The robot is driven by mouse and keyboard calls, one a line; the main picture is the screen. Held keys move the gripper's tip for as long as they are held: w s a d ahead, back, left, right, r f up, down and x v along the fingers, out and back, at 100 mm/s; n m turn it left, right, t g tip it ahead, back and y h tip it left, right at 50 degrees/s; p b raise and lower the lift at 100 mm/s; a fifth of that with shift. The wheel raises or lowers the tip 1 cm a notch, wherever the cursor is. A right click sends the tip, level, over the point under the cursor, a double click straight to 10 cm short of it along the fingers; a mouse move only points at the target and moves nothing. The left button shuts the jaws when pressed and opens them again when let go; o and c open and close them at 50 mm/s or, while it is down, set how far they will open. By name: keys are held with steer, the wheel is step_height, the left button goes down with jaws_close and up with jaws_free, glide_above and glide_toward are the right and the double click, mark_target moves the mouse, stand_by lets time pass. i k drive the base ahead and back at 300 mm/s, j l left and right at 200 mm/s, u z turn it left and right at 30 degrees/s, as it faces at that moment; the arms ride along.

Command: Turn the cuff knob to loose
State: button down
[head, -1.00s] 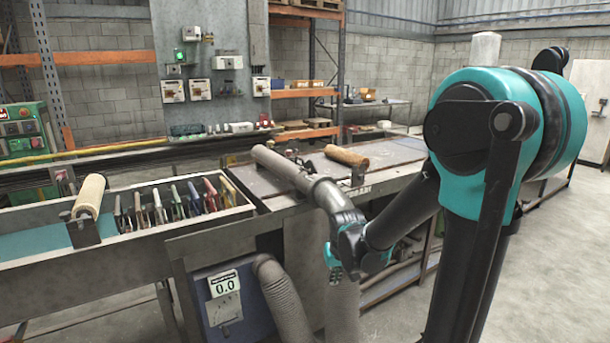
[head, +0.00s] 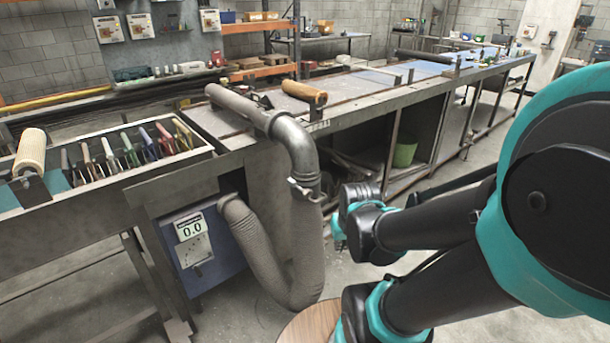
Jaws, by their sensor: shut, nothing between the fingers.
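The cuff (head: 306,192) joins a grey metal elbow pipe (head: 299,145) to the upper end of a ribbed mesh hose (head: 308,245). The cuff knob (head: 293,184) is a small pale metal piece on the cuff's left side; its setting is too small to read. My gripper (head: 338,230) is to the right of the hose and lower than the cuff, apart from the knob in the picture. Its small teal fingers look closed, with nothing seen between them, and the wrist partly hides them.
The hose loops down to a blue box (head: 207,252) with a display reading 0.0. A long bench (head: 365,95) runs behind the pipe, with a cork-coloured roll (head: 304,92) on it. A round wooden top (head: 311,325) stands below the hose. Floor at the right is partly clear.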

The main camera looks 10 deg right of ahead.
mark_target(307, 193)
steer(key=k+j, duration=0.15)
steer(key=k, duration=0.25)
steer(key=k+j+z, duration=0.1)
steer(key=k, duration=0.3)
steer(key=k+j, duration=0.2)
steer(key=k, duration=0.2)
steer(key=j+z, duration=0.05)
